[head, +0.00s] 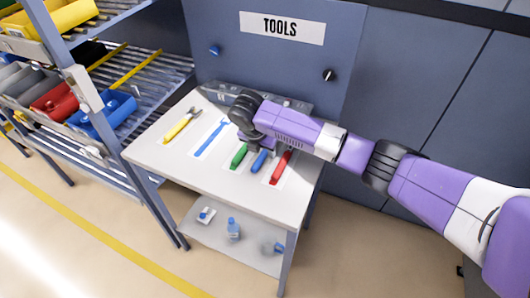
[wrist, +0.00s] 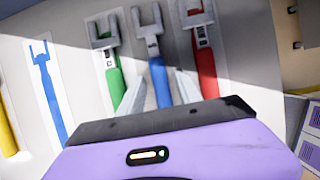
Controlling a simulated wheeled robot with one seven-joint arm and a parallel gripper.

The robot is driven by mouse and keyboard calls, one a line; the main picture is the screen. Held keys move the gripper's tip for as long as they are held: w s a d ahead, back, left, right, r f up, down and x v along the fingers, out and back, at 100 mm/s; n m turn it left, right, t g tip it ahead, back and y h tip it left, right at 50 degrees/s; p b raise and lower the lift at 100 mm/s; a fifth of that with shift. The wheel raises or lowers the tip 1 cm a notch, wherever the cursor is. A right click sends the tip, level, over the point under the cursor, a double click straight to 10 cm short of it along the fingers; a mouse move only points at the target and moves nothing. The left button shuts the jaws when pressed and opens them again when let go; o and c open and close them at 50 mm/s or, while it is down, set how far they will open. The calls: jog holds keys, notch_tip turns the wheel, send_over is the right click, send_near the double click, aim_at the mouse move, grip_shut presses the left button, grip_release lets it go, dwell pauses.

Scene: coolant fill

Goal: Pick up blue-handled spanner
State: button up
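The blue-handled spanner has a grey open-ended head and a blue handle (wrist: 159,82). In the head view its blue handle (head: 259,160) shows on the table, with its head hidden behind my arm. In the wrist view my gripper (wrist: 159,77) is open, one pale finger on each side of the blue handle. The fingers look empty, and I cannot tell their height above the handle. In the head view my wrist hides the fingertips.
The green-handled spanner (wrist: 115,85) lies close left, the red-handled one (wrist: 207,72) close right. A flat blue spanner shape (wrist: 48,90) is on a card further left, beyond it a yellow-handled tool (head: 180,125). A TOOLS panel (head: 282,27) stands behind the table (head: 205,178).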

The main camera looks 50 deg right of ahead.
grip_shut()
